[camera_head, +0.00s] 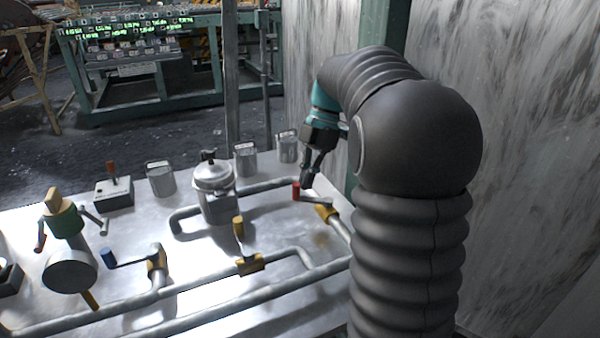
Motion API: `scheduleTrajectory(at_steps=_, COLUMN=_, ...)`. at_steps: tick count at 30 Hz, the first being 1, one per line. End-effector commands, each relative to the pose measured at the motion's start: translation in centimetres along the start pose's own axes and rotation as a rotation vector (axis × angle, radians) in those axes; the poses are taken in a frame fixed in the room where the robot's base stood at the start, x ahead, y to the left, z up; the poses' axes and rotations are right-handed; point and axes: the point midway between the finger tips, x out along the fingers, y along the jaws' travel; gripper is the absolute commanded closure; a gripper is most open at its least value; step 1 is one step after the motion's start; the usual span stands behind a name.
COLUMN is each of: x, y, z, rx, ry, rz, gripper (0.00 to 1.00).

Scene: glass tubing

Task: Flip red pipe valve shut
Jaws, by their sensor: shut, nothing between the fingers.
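The red pipe valve has a red grip (296,191) on a grey lever that runs right to a yellow valve body (327,212) on a pipe at the right of the metal table. The lever lies across the line of its pipe. My gripper (307,182) is shut and points down just above and right of the red grip. It holds nothing. From this view I cannot tell whether the fingertips touch the grip or sit a little behind it. My grey sleeved arm covers the right side of the table edge.
On the metal table (285,225), a blue-handled valve (109,258) and a yellow-handled valve (239,228) sit on pipes to the left. A lidded metal pot (214,190), several grey cans and a red lever box (114,192) stand behind. A marbled wall rises at right.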

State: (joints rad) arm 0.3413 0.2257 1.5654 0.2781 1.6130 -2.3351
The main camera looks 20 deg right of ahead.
Motion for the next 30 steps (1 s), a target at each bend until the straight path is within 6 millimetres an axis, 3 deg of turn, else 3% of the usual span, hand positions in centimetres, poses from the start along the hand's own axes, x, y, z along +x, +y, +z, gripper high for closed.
scheduleTrajectory(at_steps=12, x=1.0, y=-0.4, z=-2.5, rx=-0.01, ry=0.001, rz=-0.002, gripper=1.0)
scheduleTrajectory(at_steps=30, x=1.6, y=-1.1, z=-3.7, rx=-0.012, ry=0.008, rz=-0.006, gripper=1.0)
